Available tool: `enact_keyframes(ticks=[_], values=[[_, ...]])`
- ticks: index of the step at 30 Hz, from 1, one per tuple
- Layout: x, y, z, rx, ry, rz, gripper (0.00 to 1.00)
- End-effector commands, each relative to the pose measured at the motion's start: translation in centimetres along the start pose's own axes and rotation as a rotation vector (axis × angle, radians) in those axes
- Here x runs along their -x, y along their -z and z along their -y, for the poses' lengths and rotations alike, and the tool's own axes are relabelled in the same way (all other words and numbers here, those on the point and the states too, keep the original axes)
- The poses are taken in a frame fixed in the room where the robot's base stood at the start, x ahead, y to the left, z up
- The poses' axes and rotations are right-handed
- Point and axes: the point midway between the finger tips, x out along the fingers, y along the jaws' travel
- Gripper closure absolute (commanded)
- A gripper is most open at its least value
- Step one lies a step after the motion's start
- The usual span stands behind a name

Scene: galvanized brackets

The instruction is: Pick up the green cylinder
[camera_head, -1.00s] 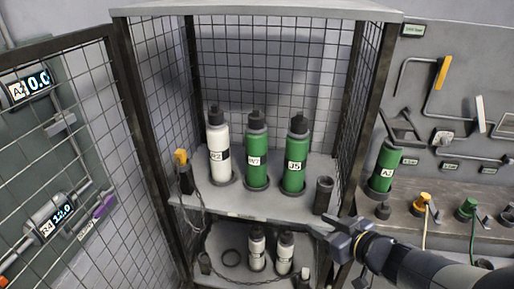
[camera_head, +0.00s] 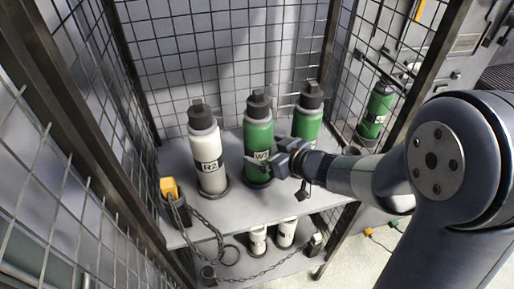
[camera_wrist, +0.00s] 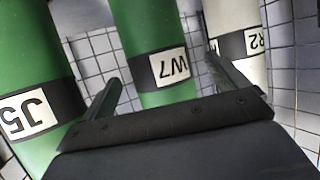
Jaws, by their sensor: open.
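A green cylinder labelled W7 (camera_head: 258,136) with a black cap stands upright on the cage's upper shelf. A second green cylinder, J5 (camera_head: 308,122), stands to its right, partly hidden by my gripper. My gripper (camera_head: 268,160) is open and empty, in front of W7 with its fingers pointing at it. In the wrist view, W7 (camera_wrist: 150,28) shows between the two fingertips (camera_wrist: 163,72); I cannot tell if they touch it. J5 (camera_wrist: 35,75) is left there, and the white cylinder R2 (camera_wrist: 240,15) right. Another green cylinder (camera_head: 376,112) stands outside the cage.
The white cylinder R2 (camera_head: 207,155) stands left of W7 on the shelf (camera_head: 262,215). A yellow padlock (camera_head: 169,188) with a chain hangs at the shelf's front left. Mesh walls (camera_head: 165,75) close the back and sides. Small white cylinders (camera_head: 286,232) stand on the lower shelf.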

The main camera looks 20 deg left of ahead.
Motion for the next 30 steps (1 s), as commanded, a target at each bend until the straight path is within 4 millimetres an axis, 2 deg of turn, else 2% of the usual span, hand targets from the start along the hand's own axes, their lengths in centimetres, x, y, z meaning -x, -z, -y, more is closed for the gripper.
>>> enact_keyframes(ticks=[3, 7, 17, 30], values=[[-1.9, -0.1, 0.1, 0.001, 0.004, 0.001, 0.07], [-3.5, -0.1, 0.1, 0.000, 0.002, 0.001, 0.07], [-4.1, 0.0, 0.0, 0.001, 0.000, 0.000, 0.07], [-4.1, 0.0, 0.0, 0.001, 0.000, 0.000, 0.43]])
